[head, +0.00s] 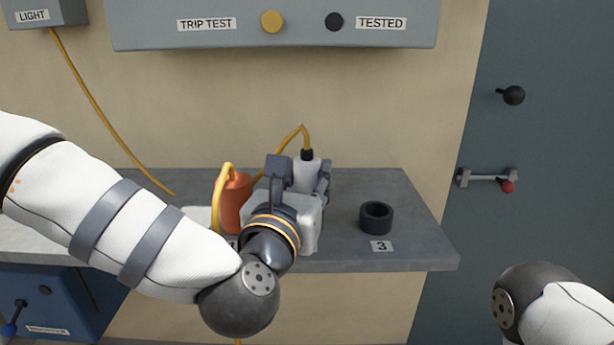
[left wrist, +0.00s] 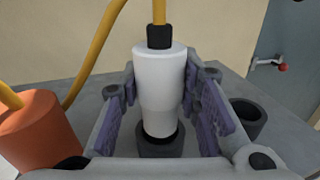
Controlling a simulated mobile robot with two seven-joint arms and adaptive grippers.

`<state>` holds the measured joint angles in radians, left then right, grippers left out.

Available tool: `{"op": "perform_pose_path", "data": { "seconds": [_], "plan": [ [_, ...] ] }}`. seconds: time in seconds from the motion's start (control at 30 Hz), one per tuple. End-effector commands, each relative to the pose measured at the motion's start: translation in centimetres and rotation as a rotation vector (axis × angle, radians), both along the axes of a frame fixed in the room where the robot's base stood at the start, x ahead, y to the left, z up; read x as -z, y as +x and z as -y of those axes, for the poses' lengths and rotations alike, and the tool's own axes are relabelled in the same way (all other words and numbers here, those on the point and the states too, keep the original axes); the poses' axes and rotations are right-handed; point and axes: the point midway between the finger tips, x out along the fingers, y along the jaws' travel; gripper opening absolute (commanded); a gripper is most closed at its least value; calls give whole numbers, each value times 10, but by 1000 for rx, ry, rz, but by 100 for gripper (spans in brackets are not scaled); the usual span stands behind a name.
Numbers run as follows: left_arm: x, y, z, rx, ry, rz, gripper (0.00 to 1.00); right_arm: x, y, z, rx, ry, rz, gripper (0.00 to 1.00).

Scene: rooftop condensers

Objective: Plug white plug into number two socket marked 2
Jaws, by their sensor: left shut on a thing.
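The white plug (head: 306,172) is upright, with a yellow cable rising from its black top. My left gripper (head: 298,182) is shut on it, and the purple finger pads flank the white plug (left wrist: 158,85) in the left wrist view. Socket three (head: 376,217), a black ring with a "3" label (head: 381,246), stands empty to the right. My right gripper is out of view.
An orange plug (head: 236,205) with a yellow cable stands close left of my gripper, also in the left wrist view (left wrist: 38,135). The grey shelf (head: 415,240) is clear at right. A panel with labels (head: 300,20) hangs above.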

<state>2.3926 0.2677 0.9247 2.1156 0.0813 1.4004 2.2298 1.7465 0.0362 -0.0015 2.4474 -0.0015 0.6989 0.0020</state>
Motion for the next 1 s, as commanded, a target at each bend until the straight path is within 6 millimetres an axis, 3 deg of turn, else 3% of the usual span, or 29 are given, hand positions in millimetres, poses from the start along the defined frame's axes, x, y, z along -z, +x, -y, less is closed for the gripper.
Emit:
{"op": "perform_pose_path", "data": {
  "seconds": [1.0],
  "plan": [
    [18, 0, 0, 0, -1, 1, 1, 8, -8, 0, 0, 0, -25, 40]
  ]
}}
